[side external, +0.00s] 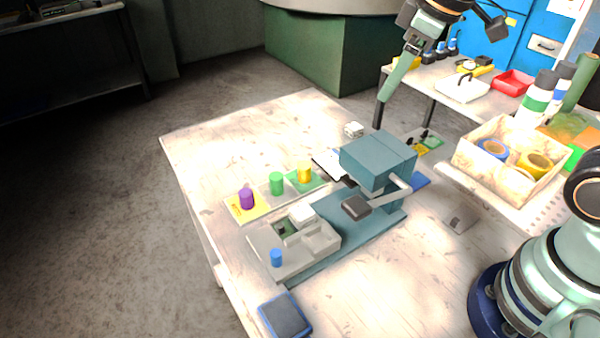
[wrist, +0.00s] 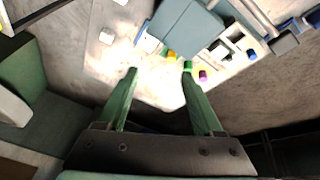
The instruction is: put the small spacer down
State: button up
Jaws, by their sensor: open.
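My gripper (side external: 384,97) hangs high at the upper right of the side view, above the table's far edge. In the wrist view its two green fingers (wrist: 160,69) are spread with nothing between them. Nothing is plainly marked as the small spacer. A small white block (side external: 354,130) lies on the table behind the press; it also shows in the wrist view (wrist: 106,36). Purple (side external: 246,198), green (side external: 277,183) and yellow (side external: 304,172) cylinders stand in a row on coloured plates. A blue cylinder (side external: 276,257) stands on the grey fixture (side external: 318,247).
The teal press (side external: 376,160) with its lever stands mid-table. A blue-grey pad (side external: 285,315) lies at the near edge. A box of tape rolls (side external: 480,178) sits at right. A side bench behind holds a red tray (side external: 513,83). The table's left part is bare.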

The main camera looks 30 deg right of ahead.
jog(key=s+d+f+m+t, duration=0.1)
jog(key=s+d+f+m, duration=0.1)
jog(key=s+m, duration=0.3)
jog(key=shift+s+d+f+m, duration=0.15)
jog(key=shift+s+d+m, duration=0.15)
jog(key=shift+s+d, duration=0.4)
